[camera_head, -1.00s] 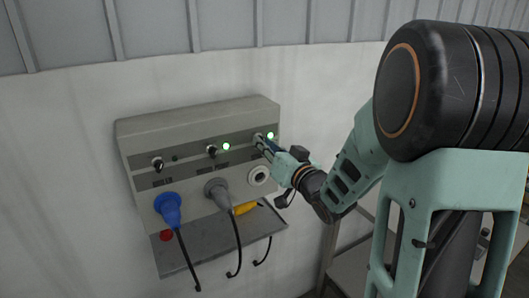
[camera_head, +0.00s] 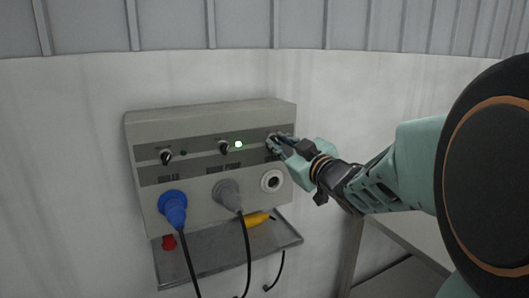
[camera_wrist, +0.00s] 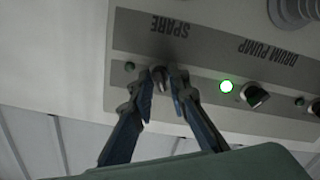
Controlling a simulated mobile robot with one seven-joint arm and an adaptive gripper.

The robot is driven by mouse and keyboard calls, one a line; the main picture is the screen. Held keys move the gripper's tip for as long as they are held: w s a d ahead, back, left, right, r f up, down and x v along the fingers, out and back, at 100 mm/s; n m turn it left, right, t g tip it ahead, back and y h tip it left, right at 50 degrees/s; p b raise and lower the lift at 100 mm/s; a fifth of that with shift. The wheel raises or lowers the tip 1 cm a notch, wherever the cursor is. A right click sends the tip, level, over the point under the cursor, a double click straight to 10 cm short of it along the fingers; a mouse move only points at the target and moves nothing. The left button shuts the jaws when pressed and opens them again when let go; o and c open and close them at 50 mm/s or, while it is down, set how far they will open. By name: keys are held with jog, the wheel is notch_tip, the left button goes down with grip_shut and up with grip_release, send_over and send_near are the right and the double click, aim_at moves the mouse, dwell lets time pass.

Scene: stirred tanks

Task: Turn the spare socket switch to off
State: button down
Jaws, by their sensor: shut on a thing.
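The grey socket panel (camera_head: 200,116) hangs on the white wall. In the wrist view it appears upside down, with the SPARE label (camera_wrist: 168,27) above my gripper. The spare switch (camera_wrist: 158,74) is a small knob between my fingertips. My gripper (camera_wrist: 163,88) is shut on it; in the head view my gripper (camera_head: 275,143) covers that knob at the panel's upper right. The spare lamp (camera_wrist: 130,66) beside it is dark. The exact angle of the knob is mostly hidden by the fingers. The empty spare socket (camera_head: 271,181) is below.
The drum pump switch (camera_wrist: 254,95) has its lamp (camera_wrist: 226,86) lit green. The left switch (camera_head: 166,156) has a dark lamp. A blue plug (camera_head: 174,207) and a grey plug (camera_head: 227,193) have hanging cables. A tray (camera_head: 206,267) below holds a yellow item (camera_head: 256,219).

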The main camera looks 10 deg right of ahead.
jog(key=shift+n, duration=0.4)
jog(key=c, duration=2.1)
grip_release()
jog(key=shift+r, duration=0.1)
